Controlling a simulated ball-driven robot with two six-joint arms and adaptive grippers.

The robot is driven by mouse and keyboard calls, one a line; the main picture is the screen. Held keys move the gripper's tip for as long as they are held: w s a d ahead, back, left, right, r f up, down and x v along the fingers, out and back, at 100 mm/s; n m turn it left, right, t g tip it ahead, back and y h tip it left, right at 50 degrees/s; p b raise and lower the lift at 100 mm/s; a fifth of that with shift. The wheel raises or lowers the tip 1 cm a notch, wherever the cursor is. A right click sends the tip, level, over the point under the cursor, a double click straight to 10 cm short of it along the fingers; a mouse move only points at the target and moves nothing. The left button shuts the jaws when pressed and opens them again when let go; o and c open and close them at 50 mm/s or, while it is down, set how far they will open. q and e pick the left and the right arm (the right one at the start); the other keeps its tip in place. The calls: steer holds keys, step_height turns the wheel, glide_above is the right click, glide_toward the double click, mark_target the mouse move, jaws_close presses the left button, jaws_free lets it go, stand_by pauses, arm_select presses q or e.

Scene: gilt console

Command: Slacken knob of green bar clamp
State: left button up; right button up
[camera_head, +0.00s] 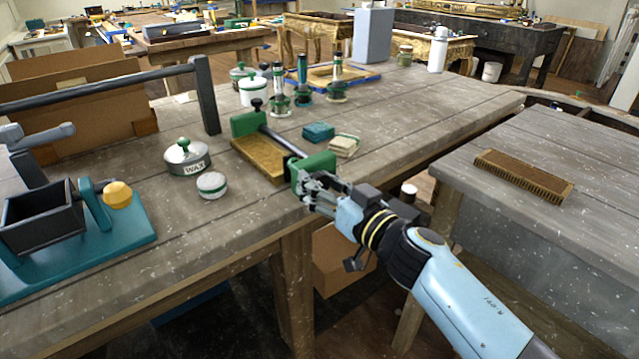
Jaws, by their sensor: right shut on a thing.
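The green bar clamp lies on the near wooden bench. Its far green jaw (247,122) has a small black knob on top, a dark bar (283,143) runs toward me, and its near green jaw (318,163) is close to the bench's front edge. A gilt-brown block (258,160) lies along the bar between the jaws. My right gripper (312,190) is at the front of the near jaw, shut on the clamp's knob, which the fingers mostly hide. My left gripper is not in view.
A WAX tin (187,157), a round white-lidded tin (212,185), a teal block (318,132) and a stack of pads (344,146) stand near the clamp. A teal-based stand (80,245) is at left. A brush (523,176) lies on the right bench.

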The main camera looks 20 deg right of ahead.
steer(key=shift+c, duration=1.2)
